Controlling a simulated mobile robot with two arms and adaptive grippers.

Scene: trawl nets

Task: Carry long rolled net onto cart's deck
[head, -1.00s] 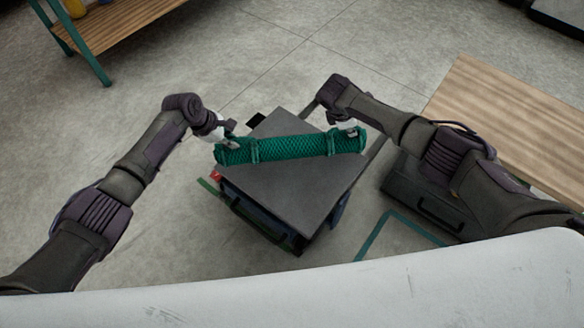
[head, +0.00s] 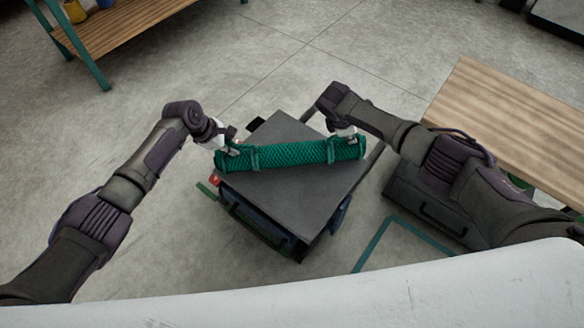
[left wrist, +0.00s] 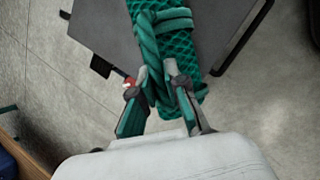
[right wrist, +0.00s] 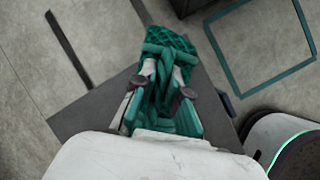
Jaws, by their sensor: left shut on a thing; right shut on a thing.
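The long rolled green net (head: 295,154) lies across and over the grey deck of the cart (head: 290,190) in the head view. I cannot tell whether it rests on the deck or is held just above it. My left gripper (head: 231,148) is shut on the net's left end, which reaches the deck's left edge. My right gripper (head: 347,138) is shut on the net's right end. The net shows between the fingers in the left wrist view (left wrist: 178,50) and in the right wrist view (right wrist: 172,50). The fingers hide parts of the net's ends.
A wooden-topped table (head: 510,125) stands at the right, with a dark case (head: 425,205) beside it on the floor. A wooden shelf with teal legs (head: 115,25) is at the upper left. Teal lines (head: 385,235) mark the floor. Open concrete floor lies behind the cart.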

